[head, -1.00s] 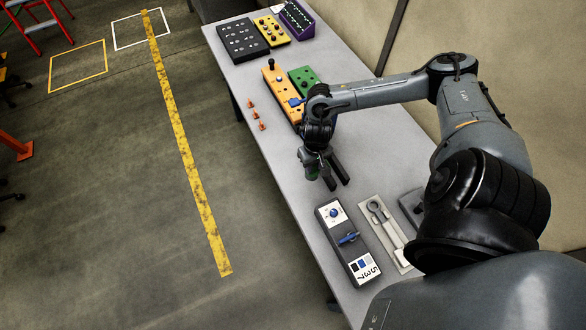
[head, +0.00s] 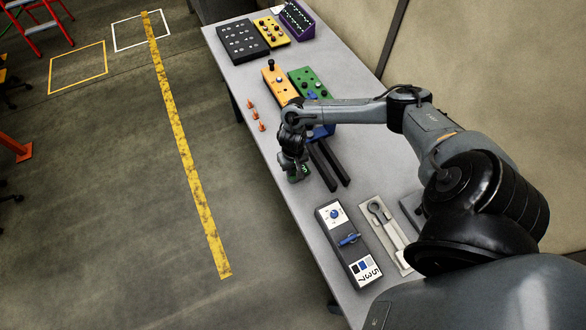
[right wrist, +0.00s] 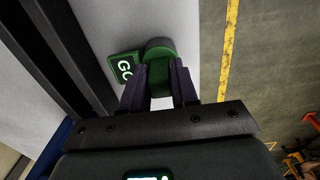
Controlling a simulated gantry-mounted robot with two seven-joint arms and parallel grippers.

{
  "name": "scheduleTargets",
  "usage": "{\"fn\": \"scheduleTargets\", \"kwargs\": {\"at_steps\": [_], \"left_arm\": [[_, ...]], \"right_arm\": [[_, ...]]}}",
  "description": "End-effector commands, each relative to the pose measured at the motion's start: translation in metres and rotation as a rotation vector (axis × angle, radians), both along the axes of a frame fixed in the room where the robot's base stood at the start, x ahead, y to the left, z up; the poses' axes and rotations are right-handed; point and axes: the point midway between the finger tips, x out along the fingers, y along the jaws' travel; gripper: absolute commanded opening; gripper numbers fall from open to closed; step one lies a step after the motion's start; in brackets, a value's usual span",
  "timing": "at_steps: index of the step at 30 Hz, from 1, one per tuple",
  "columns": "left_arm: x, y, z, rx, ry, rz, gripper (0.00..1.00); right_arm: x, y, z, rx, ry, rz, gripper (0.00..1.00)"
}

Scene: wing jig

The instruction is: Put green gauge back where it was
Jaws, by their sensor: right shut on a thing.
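The green gauge shows in the right wrist view as a green cylinder (right wrist: 159,68) beside a flat green plate (right wrist: 123,67) marked "GO". My right gripper (right wrist: 159,88) is shut on the cylinder, with one dark finger on each side. In the head view the gauge (head: 298,175) is small and partly hidden under my right gripper (head: 293,166), near the table's left edge. I cannot tell whether it touches the table. My left gripper is in neither view.
Two black bars (head: 327,165) lie just right of my gripper. A grey box with a dial (head: 362,271) and a tray with a wrench-like tool (head: 374,230) are nearer. Orange (head: 283,89) and green (head: 305,77) panels and small orange cones (head: 255,115) are farther off.

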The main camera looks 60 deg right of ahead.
Motion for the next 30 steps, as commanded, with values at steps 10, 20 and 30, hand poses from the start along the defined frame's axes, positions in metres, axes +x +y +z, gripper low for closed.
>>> {"fn": "scheduleTargets", "kwargs": {"at_steps": [10,20,30], "left_arm": [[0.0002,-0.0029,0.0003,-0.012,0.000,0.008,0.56],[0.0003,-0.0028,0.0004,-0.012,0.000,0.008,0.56],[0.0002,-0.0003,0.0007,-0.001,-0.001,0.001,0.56]], "right_arm": [[0.0012,-0.0004,-0.0037,0.000,-0.004,0.000,0.00],[0.0003,-0.0003,-0.0063,0.000,-0.001,0.000,0.54],[0.0009,-0.0003,-0.0005,0.000,-0.003,0.000,0.54]]}}
